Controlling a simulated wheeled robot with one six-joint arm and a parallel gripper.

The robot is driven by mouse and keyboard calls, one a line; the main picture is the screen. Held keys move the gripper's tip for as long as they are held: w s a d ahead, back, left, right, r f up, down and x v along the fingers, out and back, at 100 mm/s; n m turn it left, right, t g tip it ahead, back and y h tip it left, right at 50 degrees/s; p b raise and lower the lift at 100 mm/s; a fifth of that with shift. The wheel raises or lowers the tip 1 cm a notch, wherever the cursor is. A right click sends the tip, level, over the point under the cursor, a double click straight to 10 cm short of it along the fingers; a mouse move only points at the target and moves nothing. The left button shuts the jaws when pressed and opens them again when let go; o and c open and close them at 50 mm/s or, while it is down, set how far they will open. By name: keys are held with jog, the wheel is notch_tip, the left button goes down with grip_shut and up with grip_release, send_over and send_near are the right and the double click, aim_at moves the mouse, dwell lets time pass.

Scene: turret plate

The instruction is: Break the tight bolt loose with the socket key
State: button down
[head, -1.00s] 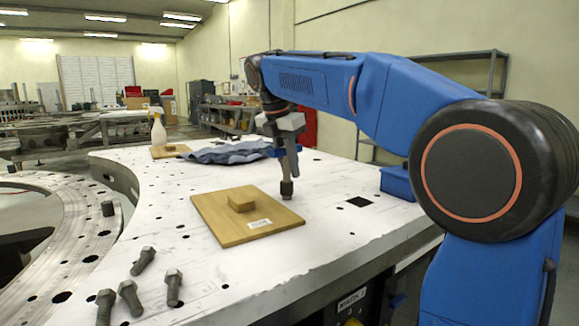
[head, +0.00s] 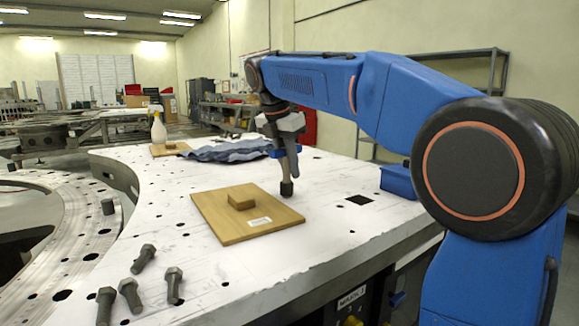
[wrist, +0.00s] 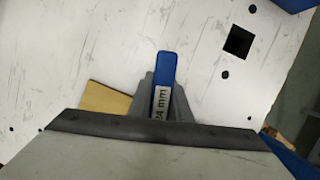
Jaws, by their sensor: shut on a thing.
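My gripper (head: 284,140) is shut on the socket key (head: 286,168), which hangs upright below it. The key's blue handle (wrist: 164,72) shows between the grey jaws in the wrist view, with a white size label reading 24 mm. The key's dark lower end is close to the white plate (head: 215,275), right of a wooden board; I cannot tell whether it touches the plate. One dark bolt head (head: 108,207) stands on the curved metal ring (head: 75,238) at left, well away from the key. Which bolt is the tight one is not clear.
Several loose bolts (head: 130,295) lie at the plate's front left. The wooden board (head: 222,218) carries a small wooden block (head: 241,201). A blue cloth (head: 228,150) and a spray bottle (head: 158,130) are farther back. A square hole (head: 359,200) lies to the right.

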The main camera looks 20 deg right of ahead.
jog(key=shift+f, duration=0.25)
dwell(0.6)
jog(key=shift+w+a+f+n+t+y, duration=0.1)
jog(key=shift+n+t+y, duration=0.2)
jog(key=shift+n, duration=1.05)
jog(key=shift+w+a+n+t+y, duration=0.1)
jog(key=shift+n+t+y, duration=0.15)
jog(key=shift+n, duration=1.1)
dwell(0.9)
jog(key=shift+r, duration=0.2)
dwell(0.5)
jog(key=shift+r, duration=1.3)
jog(key=shift+r, duration=1.8)
